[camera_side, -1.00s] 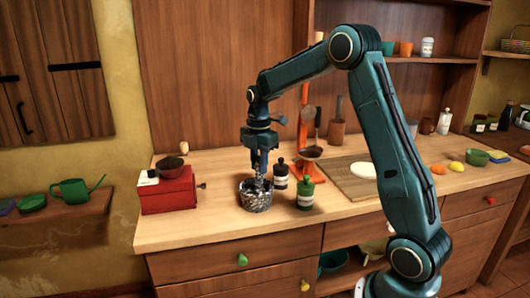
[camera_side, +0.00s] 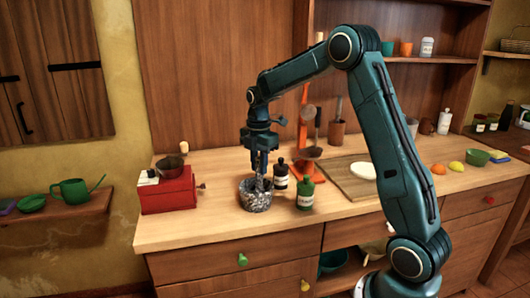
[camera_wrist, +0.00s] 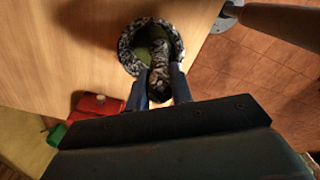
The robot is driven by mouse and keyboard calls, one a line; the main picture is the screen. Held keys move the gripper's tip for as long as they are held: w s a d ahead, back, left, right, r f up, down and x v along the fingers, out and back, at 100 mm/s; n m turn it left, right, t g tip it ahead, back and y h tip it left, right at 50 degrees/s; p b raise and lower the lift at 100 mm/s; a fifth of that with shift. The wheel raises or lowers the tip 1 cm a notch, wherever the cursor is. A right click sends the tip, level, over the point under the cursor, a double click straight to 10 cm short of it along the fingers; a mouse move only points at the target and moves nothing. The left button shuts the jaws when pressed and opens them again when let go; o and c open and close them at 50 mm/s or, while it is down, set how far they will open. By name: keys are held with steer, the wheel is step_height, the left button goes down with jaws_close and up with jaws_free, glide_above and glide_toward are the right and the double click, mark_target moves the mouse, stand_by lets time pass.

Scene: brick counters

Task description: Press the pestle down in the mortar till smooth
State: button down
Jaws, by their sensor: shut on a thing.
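A speckled grey stone mortar (camera_side: 255,197) stands on the wooden counter, and it also shows in the wrist view (camera_wrist: 127,56) with something green inside. My gripper (camera_side: 259,170) is above the mortar, pointing down. In the wrist view my gripper (camera_wrist: 159,84) is shut on the speckled pestle (camera_wrist: 160,62), one finger on each side. The pestle's lower end reaches into the mortar's opening. The side view shows little of the pestle, and its contact with the mortar's floor is hidden.
A dark bottle (camera_side: 281,175) and a green bottle (camera_side: 305,194) stand close to the right of the mortar. A red box (camera_side: 168,193) is to the left. A board (camera_side: 345,184) with a white round piece lies farther right. The counter in front is clear.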

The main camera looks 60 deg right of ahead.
steer(key=shift+f, duration=0.25)
steer(key=shift+f, duration=0.85)
steer(key=shift+r, duration=0.15)
steer(key=shift+r, duration=0.9)
steer(key=shift+f, duration=0.25)
steer(key=shift+f, duration=0.8)
steer(key=shift+r, duration=1.05)
